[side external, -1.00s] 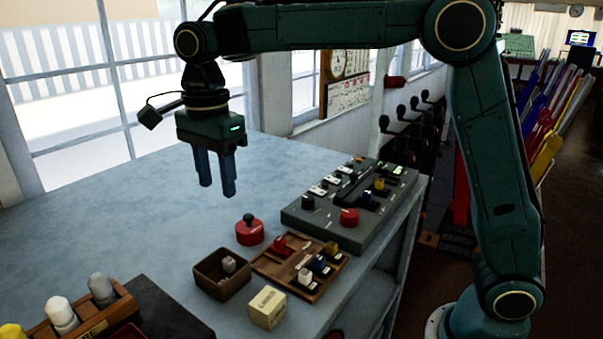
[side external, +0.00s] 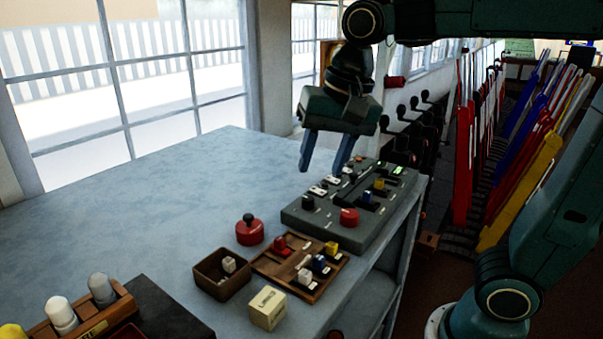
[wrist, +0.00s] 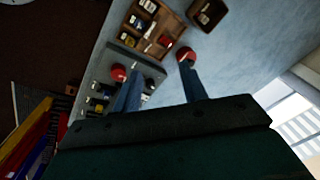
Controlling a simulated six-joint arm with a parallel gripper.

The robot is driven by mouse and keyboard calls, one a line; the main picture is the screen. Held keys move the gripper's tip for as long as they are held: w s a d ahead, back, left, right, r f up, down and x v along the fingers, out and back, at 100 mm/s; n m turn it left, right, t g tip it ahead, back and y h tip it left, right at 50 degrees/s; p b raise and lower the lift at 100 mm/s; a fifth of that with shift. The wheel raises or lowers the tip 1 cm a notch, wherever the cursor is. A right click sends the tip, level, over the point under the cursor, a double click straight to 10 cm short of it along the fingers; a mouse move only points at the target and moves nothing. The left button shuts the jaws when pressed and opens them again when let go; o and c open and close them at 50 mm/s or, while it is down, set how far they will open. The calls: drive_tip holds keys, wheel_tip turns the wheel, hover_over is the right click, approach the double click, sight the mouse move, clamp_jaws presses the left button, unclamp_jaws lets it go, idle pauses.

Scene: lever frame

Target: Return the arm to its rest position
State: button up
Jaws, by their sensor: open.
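My gripper (side external: 325,151) is open and empty. In the side view it hangs in the air above the far side of the grey control panel (side external: 318,217), apart from the table. Its two blue fingers point down, spread apart and slightly tilted. In the wrist view the fingers of my gripper (wrist: 158,85) reach up the picture, with the grey control panel (wrist: 124,62) beyond the left finger and a red round button near the tip of the right one.
A red button (side external: 249,233), a small open box (side external: 207,284), a wooden tray (side external: 262,265) and a cream block (side external: 267,308) stand on the table (side external: 130,225). A rack (side external: 95,325) is at front left. Coloured levers (side external: 520,190) stand behind at right. The table's left half is clear.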

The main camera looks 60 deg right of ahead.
drive_tip(key=s+d+f+n+t, duration=0.1)
drive_tip(key=s+d+f+n, duration=0.1)
drive_tip(key=s, duration=0.4)
drive_tip(key=s+d+f+n+t, duration=0.1)
drive_tip(key=s+d+f+n, duration=0.1)
drive_tip(key=s+f+n, duration=0.2)
drive_tip(key=shift+s+d+n+t, duration=0.2)
drive_tip(key=shift+s+n+t, duration=0.1)
drive_tip(key=shift+s+n, duration=0.7)
drive_tip(key=shift+w, duration=0.1)
